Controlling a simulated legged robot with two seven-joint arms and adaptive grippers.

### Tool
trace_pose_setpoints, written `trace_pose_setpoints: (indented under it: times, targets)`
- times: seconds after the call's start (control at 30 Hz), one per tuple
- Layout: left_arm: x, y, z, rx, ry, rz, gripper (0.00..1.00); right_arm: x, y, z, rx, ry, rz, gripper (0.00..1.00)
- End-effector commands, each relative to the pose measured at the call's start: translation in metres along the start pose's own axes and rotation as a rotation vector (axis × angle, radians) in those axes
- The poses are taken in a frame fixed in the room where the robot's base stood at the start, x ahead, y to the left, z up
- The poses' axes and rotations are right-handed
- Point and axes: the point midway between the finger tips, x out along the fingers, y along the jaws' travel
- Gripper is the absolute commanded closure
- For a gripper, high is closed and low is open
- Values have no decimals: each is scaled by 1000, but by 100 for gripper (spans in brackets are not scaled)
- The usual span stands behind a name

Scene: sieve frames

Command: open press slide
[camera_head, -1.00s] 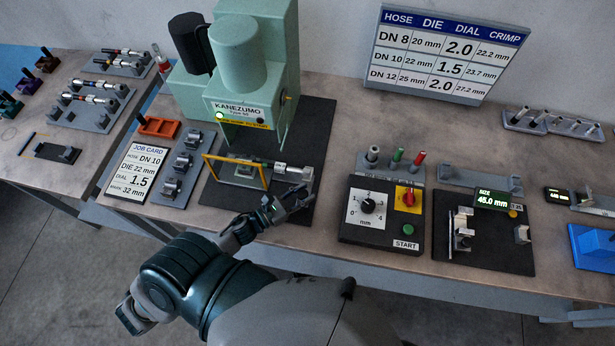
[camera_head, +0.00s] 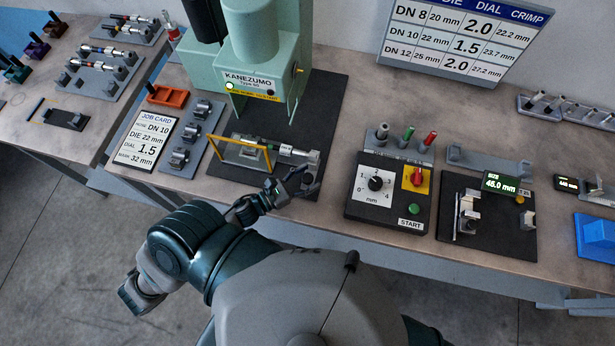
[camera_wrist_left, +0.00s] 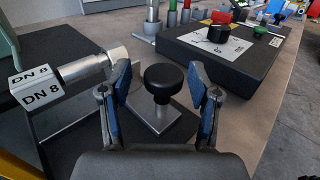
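The green press (camera_head: 262,75) stands at the back left of the bench on a black plate. At its front is a yellow-framed guard (camera_head: 268,158), with a silver fitting (camera_head: 288,150) reaching right from it. In the left wrist view, a block marked DN 8 (camera_wrist_left: 38,88) shows at the left, with a metal cylinder beside it. A black knob (camera_wrist_left: 164,79) stands on a grey metal plate (camera_wrist_left: 160,122). My left gripper (camera_head: 303,181) is at the press's front edge. In the wrist view its open fingers (camera_wrist_left: 162,92) stand either side of the knob, apparently without touching it. My right gripper is out of view.
A control box (camera_head: 388,200) with dial and START button sits right of the press. A gauge stand (camera_head: 487,225) is farther right.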

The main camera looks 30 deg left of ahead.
Motion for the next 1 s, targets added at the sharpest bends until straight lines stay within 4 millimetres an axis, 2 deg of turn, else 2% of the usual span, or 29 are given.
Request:
trace_pose_setpoints:
  times: [0.17, 0.27, 0.6, 0.7, 0.83, 1.0]
  targets:
    - [-2, 0, 0, -1, 0, 0, 38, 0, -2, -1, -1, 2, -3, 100]
    - [-13, 0, 0, -3, 0, 1, 38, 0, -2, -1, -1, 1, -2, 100]
    - [-87, 1, -2, -4, 3, 3, 38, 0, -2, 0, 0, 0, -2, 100]
    - [-104, 1, -1, -2, 2, 2, 38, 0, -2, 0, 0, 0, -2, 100]
    - [-117, 1, -1, -2, 0, 2, 38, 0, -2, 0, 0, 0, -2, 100]
    - [-122, 1, -1, -1, -1, 0, 38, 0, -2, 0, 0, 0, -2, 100]
